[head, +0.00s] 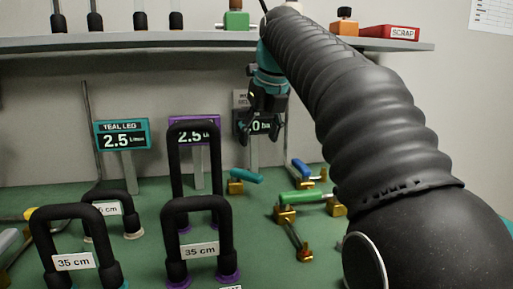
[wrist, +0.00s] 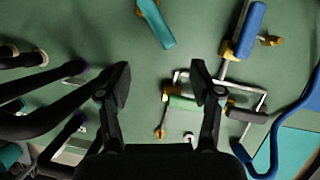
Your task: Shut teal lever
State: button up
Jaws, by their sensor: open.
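The teal lever (head: 246,175) sits on a brass valve body (head: 236,187) on the green board, its handle lying nearly level and pointing right. In the wrist view the teal handle (wrist: 156,24) is at the top, slanting, beyond the fingertips. My gripper (head: 265,118) hangs well above the board, in front of the signs. In the wrist view my gripper (wrist: 161,78) has its two fingers wide apart with nothing between them. The valve body at the handle's upper end is mostly cut off in the wrist view.
A blue lever (head: 302,169), a green lever (head: 303,197) and a thin lever (head: 296,236) stand to the right. Tall black hose loops (head: 197,205) stand to the left. Signs, including the TEAL LEG sign (head: 123,134), stand behind. A shelf (head: 150,40) runs above.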

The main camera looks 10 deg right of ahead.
jog(key=shift+s+r, duration=0.1)
jog(key=shift+r, duration=0.15)
